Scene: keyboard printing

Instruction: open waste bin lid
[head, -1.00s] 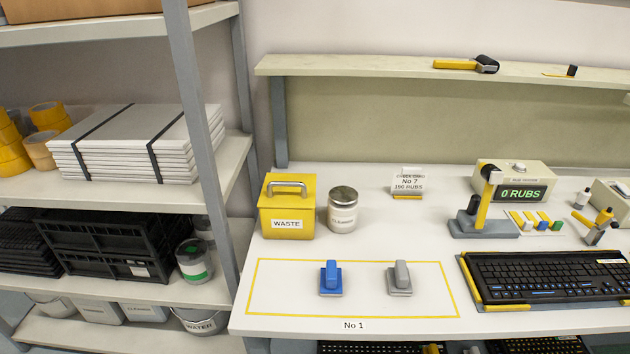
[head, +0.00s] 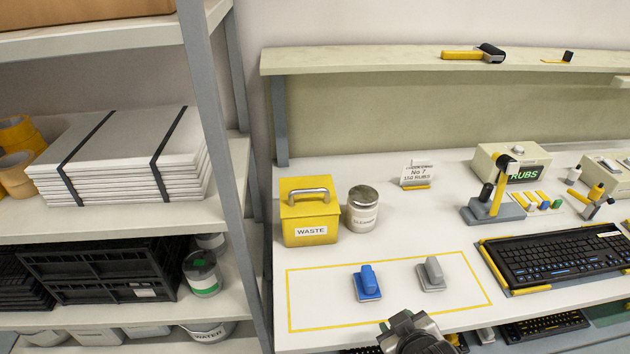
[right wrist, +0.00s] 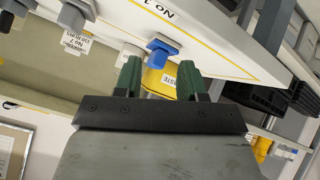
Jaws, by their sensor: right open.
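The yellow waste bin (head: 310,222) stands upright at the left of the worktable, below the back shelf. Its lid is down, with a silver handle (head: 309,193) on top. In the right wrist view, which is upside down, the yellow bin (right wrist: 153,82) shows partly between and beyond the fingers. My right gripper (right wrist: 160,66) has its two green fingers apart with nothing held. In the head view part of my right arm (head: 415,335) shows at the table's front edge, well short of the bin. My left gripper is not in view.
A cleaner can (head: 362,213) stands close to the bin's right side. A blue tool (head: 368,283) and a grey tool (head: 431,274) stand inside the yellow outline in front. A keyboard (head: 565,257) lies to the right. A shelf rack (head: 205,120) rises at the left.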

